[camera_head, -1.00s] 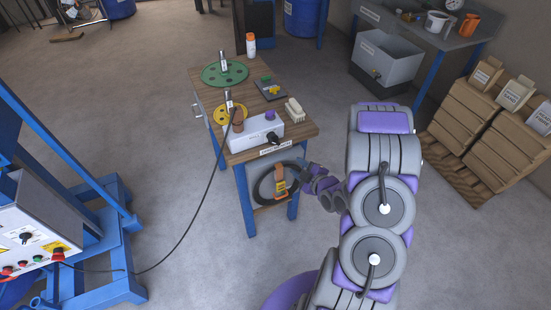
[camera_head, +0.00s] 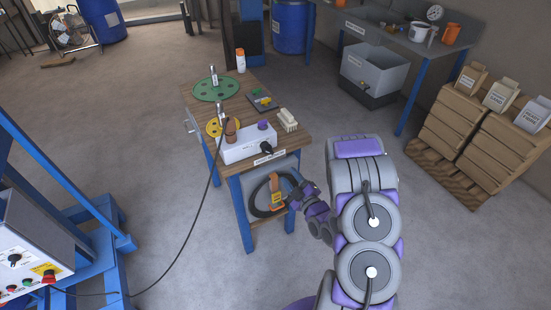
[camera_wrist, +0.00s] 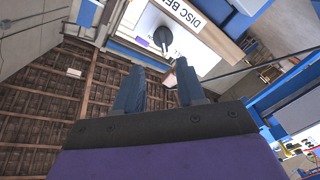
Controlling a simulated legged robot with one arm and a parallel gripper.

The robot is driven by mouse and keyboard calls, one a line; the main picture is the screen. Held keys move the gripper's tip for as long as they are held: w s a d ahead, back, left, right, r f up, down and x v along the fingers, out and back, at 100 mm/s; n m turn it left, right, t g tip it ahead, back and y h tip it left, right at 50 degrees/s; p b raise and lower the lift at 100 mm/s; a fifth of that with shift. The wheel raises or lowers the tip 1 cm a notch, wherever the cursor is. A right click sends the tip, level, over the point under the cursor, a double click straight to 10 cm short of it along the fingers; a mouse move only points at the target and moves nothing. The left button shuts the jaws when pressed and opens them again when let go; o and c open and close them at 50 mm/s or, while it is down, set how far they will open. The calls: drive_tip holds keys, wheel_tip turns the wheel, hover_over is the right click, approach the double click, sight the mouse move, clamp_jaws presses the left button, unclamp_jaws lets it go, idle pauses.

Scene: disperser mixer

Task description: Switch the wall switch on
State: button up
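I cannot make out a wall switch in either view. My gripper (camera_wrist: 160,66) is open and empty in the wrist view, with its two fingers apart. In the head view my gripper (camera_head: 297,192) is beside the front of the wooden workbench (camera_head: 225,116), below its top. A white control box (camera_head: 247,143) with a black knob (camera_head: 266,147) and a purple button (camera_head: 263,125) sits on the bench's front edge. In the wrist view the knob (camera_wrist: 163,36) shows beyond my fingertips.
A blue-framed machine with a control panel (camera_head: 22,262) stands at the left, its cable crossing the floor. A black coil with an orange tag (camera_head: 275,190) hangs under the bench.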

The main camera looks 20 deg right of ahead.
approach(270, 153)
drive_tip(key=a, duration=0.2)
drive_tip(key=w+d, duration=0.1)
drive_tip(key=w, duration=0.1)
drive_tip(key=w+b, duration=0.1)
drive_tip(key=w, duration=0.1)
drive_tip(key=w+d+b, duration=0.1)
drive_tip(key=w, duration=0.2)
drive_tip(key=shift+d+f, duration=0.15)
drive_tip(key=shift+d, duration=0.25)
drive_tip(key=shift+w+a, duration=0.5)
drive_tip(key=shift+a, duration=0.05)
drive_tip(key=shift+w+a+r, duration=0.1)
drive_tip(key=shift+a+r, duration=0.1)
drive_tip(key=shift+a, duration=0.3)
drive_tip(key=shift+d, duration=0.55)
drive_tip(key=shift+c, duration=1)
drive_tip(key=shift+d+f, duration=0.1)
drive_tip(key=shift+d, duration=0.25)
drive_tip(key=shift+c, duration=1.4)
drive_tip(key=shift+a, duration=0.45)
clamp_jaws()
